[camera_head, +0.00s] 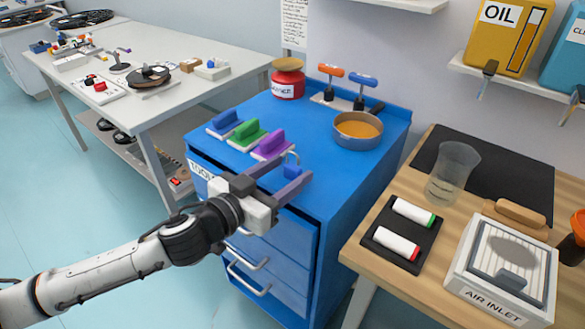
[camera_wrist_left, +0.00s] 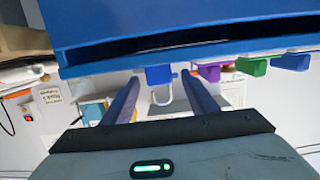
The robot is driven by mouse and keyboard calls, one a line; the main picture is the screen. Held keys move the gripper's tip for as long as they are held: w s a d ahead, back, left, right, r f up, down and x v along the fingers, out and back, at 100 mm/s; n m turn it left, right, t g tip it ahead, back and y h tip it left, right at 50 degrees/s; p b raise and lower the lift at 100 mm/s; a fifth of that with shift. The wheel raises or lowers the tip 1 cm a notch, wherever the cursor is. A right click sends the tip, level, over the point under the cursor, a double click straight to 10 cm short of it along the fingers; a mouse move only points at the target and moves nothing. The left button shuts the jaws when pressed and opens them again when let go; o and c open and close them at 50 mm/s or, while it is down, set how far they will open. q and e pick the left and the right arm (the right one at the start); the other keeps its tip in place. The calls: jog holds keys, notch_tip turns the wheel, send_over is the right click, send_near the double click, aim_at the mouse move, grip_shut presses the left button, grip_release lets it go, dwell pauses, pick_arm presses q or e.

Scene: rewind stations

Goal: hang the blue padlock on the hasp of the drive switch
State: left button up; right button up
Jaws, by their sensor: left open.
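The blue padlock (camera_head: 292,171) stands on the blue tool cabinet (camera_head: 330,185), near its front edge, with its metal shackle upward. My left gripper (camera_head: 298,164) is open, with its two fingers reaching over the cabinet's front edge on either side of the padlock. In the left wrist view, which is upside down, the padlock (camera_wrist_left: 158,75) lies between the fingertips of the left gripper (camera_wrist_left: 160,80), with a gap to each finger. My right gripper is not in view. I cannot make out the drive switch or its hasp for certain.
Blue, green (camera_head: 247,135) and purple (camera_head: 271,146) handled blocks stand left of the padlock. Behind are a red jar (camera_head: 288,84) and a round pan (camera_head: 357,131). A wooden table (camera_head: 385,270) stands right. A white table (camera_head: 215,92) at left holds a plate with red buttons (camera_head: 98,88).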

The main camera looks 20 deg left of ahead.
pick_arm(q)
jog(key=shift+x, duration=1.2)
jog(key=c, duration=1.2)
